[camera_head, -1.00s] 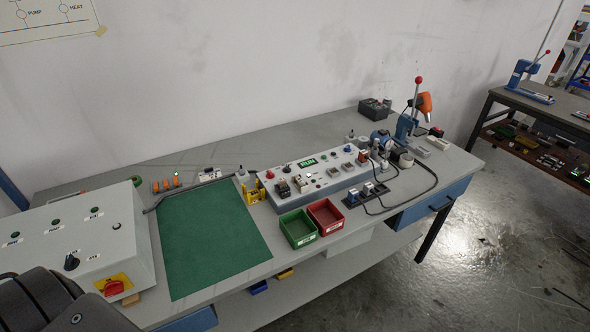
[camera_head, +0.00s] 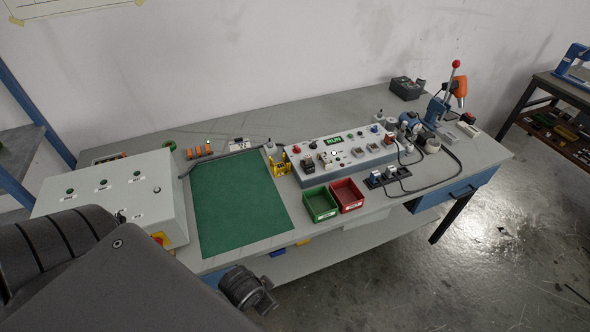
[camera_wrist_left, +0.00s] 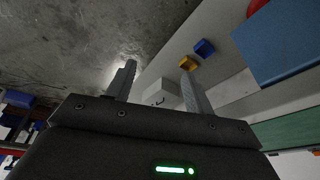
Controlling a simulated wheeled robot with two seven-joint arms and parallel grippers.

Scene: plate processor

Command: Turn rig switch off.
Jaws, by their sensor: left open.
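The rig panel (camera_head: 340,160), a long light-grey console with a green RUN display (camera_head: 334,140), stands at the back middle of the bench in the head view. It carries several switches, knobs and buttons; which one is the rig switch is not clear. A grey control box (camera_head: 112,199) at the left has a red-and-yellow rotary switch (camera_head: 159,238), mostly hidden behind my left arm. My left gripper (camera_wrist_left: 158,78) is open and empty in the left wrist view, fingers apart, low beside the bench and touching nothing visible. My right gripper is not in view.
A green mat (camera_head: 238,203) covers the bench's left middle. Green (camera_head: 320,204) and red (camera_head: 347,195) bins stand before the panel. A press with an orange part (camera_head: 459,87) stands at the right. Small blue (camera_wrist_left: 205,48) and orange (camera_wrist_left: 188,63) bins show in the wrist view.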

